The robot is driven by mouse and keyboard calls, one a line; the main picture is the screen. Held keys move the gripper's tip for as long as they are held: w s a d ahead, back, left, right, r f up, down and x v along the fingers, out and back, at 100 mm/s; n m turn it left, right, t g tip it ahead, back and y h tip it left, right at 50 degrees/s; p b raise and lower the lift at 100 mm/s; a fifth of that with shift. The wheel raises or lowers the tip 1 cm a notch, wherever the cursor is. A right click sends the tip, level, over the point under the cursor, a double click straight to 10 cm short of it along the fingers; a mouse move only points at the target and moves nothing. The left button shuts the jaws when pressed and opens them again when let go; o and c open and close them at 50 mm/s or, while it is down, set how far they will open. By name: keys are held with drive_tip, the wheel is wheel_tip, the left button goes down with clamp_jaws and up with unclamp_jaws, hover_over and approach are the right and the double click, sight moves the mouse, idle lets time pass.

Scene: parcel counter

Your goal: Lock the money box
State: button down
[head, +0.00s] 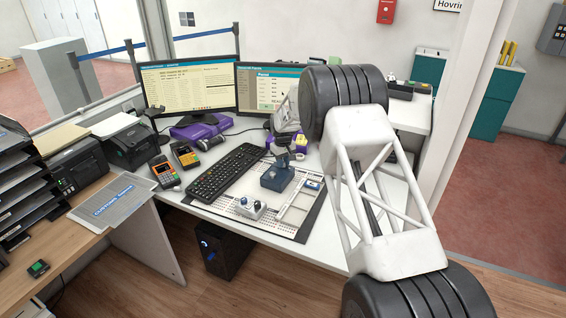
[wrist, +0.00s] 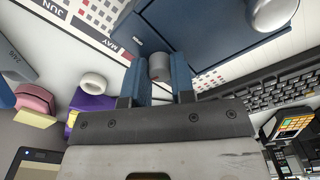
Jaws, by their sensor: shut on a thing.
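The blue money box (head: 277,179) sits on the desk pad in the head view. It also fills the upper middle of the wrist view (wrist: 210,38), with a rounded silver part (wrist: 273,12) on it. My gripper (wrist: 159,72) is at the box, with its two blue fingers on either side of a short grey cylinder, the lock knob (wrist: 158,66). The fingers are shut on this knob at the box's edge. How far the knob is turned cannot be told. In the head view the fingertips are small and hard to make out.
A keyboard (head: 228,172) lies left of the box. A small white unit with knobs (head: 250,208) stands in front of it on the desk pad (head: 232,222). Two monitors (head: 188,86) stand behind. Card terminals (head: 165,170) are at the left. My arm covers the desk's right side.

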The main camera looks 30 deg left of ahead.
drive_tip(key=shift+r+n, duration=0.1)
drive_tip(key=shift+n, duration=0.3)
drive_tip(key=c, duration=1)
unclamp_jaws()
drive_tip(key=shift+o, duration=0.2)
drive_tip(key=shift+r, duration=3.85)
